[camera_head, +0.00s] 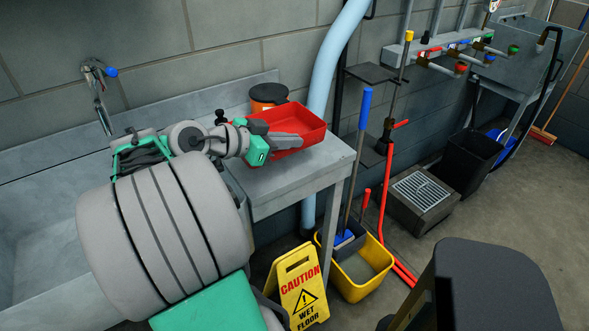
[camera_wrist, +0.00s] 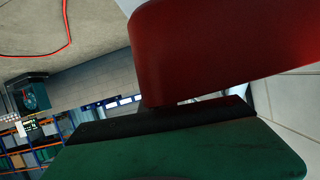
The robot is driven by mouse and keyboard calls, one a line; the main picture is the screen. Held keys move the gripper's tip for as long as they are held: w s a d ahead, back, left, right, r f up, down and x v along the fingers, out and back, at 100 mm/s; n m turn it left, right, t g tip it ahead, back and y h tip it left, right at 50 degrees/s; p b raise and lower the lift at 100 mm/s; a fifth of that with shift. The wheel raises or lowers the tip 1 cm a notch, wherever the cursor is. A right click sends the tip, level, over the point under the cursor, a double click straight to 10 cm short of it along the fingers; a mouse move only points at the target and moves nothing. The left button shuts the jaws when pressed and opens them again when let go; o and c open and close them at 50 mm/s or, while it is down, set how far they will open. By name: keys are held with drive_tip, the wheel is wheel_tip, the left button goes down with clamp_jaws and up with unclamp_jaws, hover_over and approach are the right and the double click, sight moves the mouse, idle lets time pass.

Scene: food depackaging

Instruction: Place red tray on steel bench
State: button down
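The red tray (camera_head: 312,126) is at the steel bench (camera_head: 335,157) in the head view, over its top near the right end. I cannot tell whether its base touches the bench top. My gripper (camera_head: 288,141) is at the tray's near left side, with a grey finger across its near wall. In the wrist view the tray's red wall (camera_wrist: 225,40) fills the upper right and meets the dark finger edge, so my gripper looks shut on the tray's wall. The far finger is hidden.
An orange tub with a dark lid (camera_head: 268,95) stands behind the tray. A pale blue pipe (camera_head: 332,65) rises beside the bench. A yellow mop bucket (camera_head: 360,270) and a caution sign (camera_head: 298,288) stand on the floor in front. A sink basin (camera_head: 45,235) lies left.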

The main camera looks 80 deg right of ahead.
drive_tip(key=d+f, duration=0.3)
drive_tip(key=shift+s, duration=0.2)
wheel_tip(320, 180, down, 3)
drive_tip(key=shift+r, duration=0.1)
drive_tip(key=shift+f, duration=0.35)
drive_tip(key=c, duration=1.7)
unclamp_jaws()
